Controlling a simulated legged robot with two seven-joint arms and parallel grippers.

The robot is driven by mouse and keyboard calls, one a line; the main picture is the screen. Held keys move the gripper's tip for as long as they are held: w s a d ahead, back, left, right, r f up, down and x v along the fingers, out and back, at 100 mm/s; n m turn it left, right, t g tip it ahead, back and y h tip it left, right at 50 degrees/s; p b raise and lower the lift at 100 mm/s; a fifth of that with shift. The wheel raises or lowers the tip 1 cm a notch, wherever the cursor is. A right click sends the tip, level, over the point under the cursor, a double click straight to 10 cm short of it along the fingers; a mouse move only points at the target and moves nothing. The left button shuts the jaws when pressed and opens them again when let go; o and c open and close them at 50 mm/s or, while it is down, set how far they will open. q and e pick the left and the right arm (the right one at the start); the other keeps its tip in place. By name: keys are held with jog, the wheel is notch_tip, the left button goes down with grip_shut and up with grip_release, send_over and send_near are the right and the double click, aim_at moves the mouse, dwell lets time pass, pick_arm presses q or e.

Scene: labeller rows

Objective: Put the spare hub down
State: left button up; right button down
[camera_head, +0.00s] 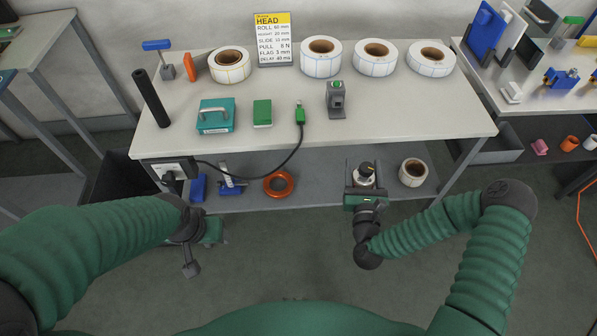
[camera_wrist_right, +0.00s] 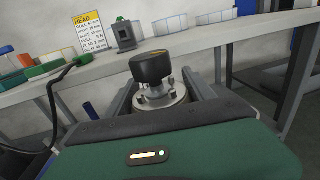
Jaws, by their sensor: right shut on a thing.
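The spare hub, a black-capped piece with a metal flanged base (camera_wrist_right: 160,88), is upright between the two jaws of my right gripper (camera_wrist_right: 165,100), which is shut on it. In the head view the hub (camera_head: 365,172) and right gripper (camera_head: 364,186) appear in front of the bench, over the lower shelf in the picture. I cannot tell whether the hub touches anything below; my gripper body hides its underside in the wrist view. My left gripper (camera_head: 205,236) hangs low at the left, in front of the bench; its jaws are not clear.
The bench top (camera_head: 410,110) has clear room at the right front. A grey device (camera_head: 336,100), green block (camera_head: 262,113), teal case (camera_head: 216,116) and several label rolls stand on it. The lower shelf (camera_head: 325,180) holds an orange ring (camera_head: 279,184) and a roll (camera_head: 412,172).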

jog(key=w+a+f+m+h+b, duration=0.1)
jog(key=w+f+b, duration=0.2)
jog(key=f+b, duration=0.45)
jog(key=w+a+f+m+g+h+b, duration=0.1)
jog(key=w+a+f+h+b, duration=0.1)
jog(key=f+b, duration=0.55)
jog(key=w+a+f+m+h+b, duration=0.1)
jog(key=w+f+b, duration=0.3)
jog(key=f, duration=0.5)
jog(key=w+d+f+b, duration=0.1)
jog(key=w+d+b, duration=0.1)
jog(key=w+b, duration=0.1)
jog(key=w+d+f+b, duration=0.2)
jog(key=w+b, duration=0.2)
jog(key=w, duration=0.2)
jog(key=w+d+f+b, duration=0.2)
jog(key=w+b, duration=0.1)
jog(key=w, duration=0.1)
jog(key=shift+w+f+b, duration=0.2)
jog(key=shift+w+b, duration=0.1)
jog(key=shift+b, duration=0.1)
jog(key=shift+r, duration=0.2)
pick_arm(q)
notch_tip(320, 180, down, 34)
jog(key=a, duration=0.1)
jog(key=shift+w, duration=0.2)
pick_arm(e)
jog(key=shift+c, duration=1.8)
grip_release()
